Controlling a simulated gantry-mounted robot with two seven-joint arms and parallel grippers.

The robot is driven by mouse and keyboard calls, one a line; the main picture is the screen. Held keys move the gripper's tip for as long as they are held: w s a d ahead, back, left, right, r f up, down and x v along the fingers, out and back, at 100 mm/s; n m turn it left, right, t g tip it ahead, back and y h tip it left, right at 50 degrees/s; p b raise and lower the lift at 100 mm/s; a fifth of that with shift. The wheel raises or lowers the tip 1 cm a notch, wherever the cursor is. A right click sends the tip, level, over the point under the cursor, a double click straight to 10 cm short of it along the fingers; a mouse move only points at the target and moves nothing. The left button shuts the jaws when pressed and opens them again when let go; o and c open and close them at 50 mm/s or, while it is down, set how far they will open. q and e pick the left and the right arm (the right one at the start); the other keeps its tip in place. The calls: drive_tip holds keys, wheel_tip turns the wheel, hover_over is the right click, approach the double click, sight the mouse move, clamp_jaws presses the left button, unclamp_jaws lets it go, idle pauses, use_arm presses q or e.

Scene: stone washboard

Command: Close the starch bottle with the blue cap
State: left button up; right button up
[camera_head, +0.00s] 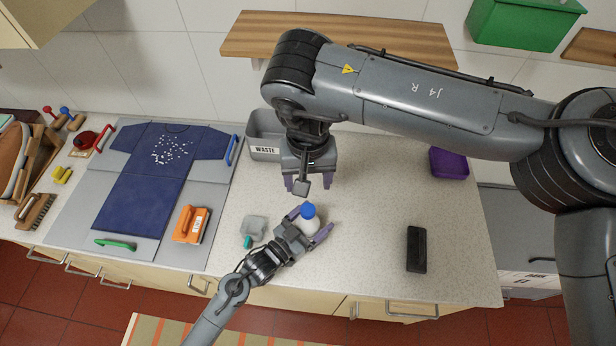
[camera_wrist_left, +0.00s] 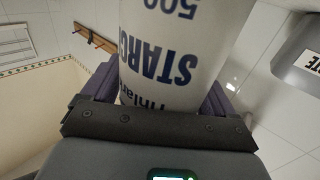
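The starch bottle (camera_head: 311,227) is white with blue lettering and stands on the counter. The blue cap (camera_head: 308,211) is at its top; I cannot tell whether it is fully seated. My left gripper (camera_head: 308,222) has its purple fingers on both sides of the bottle. In the left wrist view the bottle (camera_wrist_left: 182,50) fills the space between the fingers, with its lettering upside down; its top is out of that view. My right gripper (camera_head: 309,184) points down behind the bottle, fingers apart and empty, clear of the cap.
A grey waste bin (camera_head: 264,152) stands behind on the left. A black block (camera_head: 416,249) and purple box (camera_head: 448,162) are to the right, with bare counter between.

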use_arm(q)
drive_tip(key=shift+o, duration=0.8)
drive_tip(key=v, duration=1.1)
drive_tip(key=shift+w+r, duration=0.1)
